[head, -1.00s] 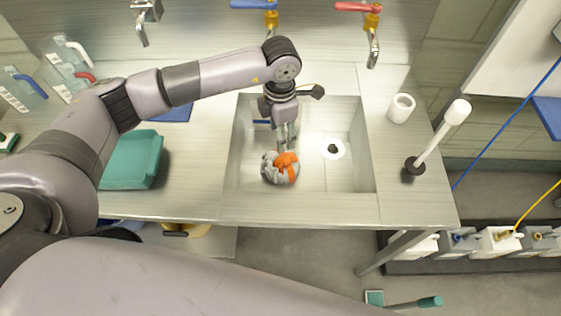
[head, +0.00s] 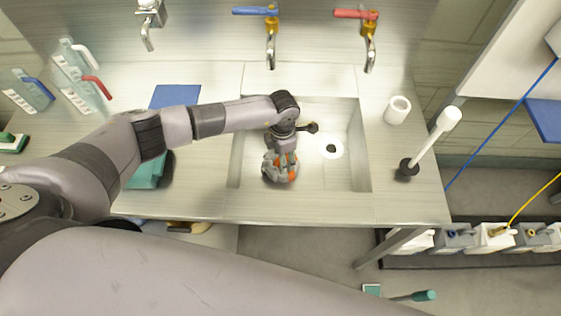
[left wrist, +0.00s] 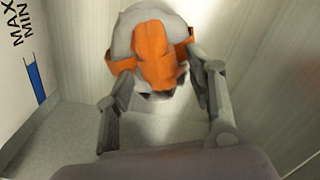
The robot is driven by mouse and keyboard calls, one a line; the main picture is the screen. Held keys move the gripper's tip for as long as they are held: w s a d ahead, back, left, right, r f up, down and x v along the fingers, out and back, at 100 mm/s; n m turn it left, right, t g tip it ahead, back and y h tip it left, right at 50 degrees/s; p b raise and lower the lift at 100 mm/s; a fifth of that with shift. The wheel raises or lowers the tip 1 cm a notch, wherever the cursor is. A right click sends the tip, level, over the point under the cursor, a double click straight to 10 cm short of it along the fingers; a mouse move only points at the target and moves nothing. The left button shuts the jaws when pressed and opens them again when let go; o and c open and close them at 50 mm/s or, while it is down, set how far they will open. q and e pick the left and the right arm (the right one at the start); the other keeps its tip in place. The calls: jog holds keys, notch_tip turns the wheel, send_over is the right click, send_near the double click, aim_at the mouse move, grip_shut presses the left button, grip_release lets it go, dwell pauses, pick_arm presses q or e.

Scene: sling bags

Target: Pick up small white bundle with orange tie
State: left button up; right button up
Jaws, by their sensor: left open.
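The small white bundle with the orange tie (head: 281,175) sits in the sink basin, partly hidden by my gripper in the head view. It looks greyish white with a wide orange band. In the left wrist view the bundle (left wrist: 152,48) is between and just beyond the fingers. My left gripper (head: 281,162) points down over it with fingers apart on either side. In the left wrist view the left gripper (left wrist: 160,90) is open; I cannot tell whether the fingers touch the bundle. My right gripper is not in view.
The sink (head: 366,182) has walls around the bundle and a drain (head: 331,149) to its right. Taps (head: 270,45) stand behind. A white cup (head: 397,110) and a plunger-like tool (head: 430,145) stand right. A teal tray (head: 147,172) is left, partly hidden by my arm.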

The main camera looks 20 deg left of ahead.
pick_arm(q)
jog(key=shift+c, duration=0.5)
grip_shut()
dwell(0.6)
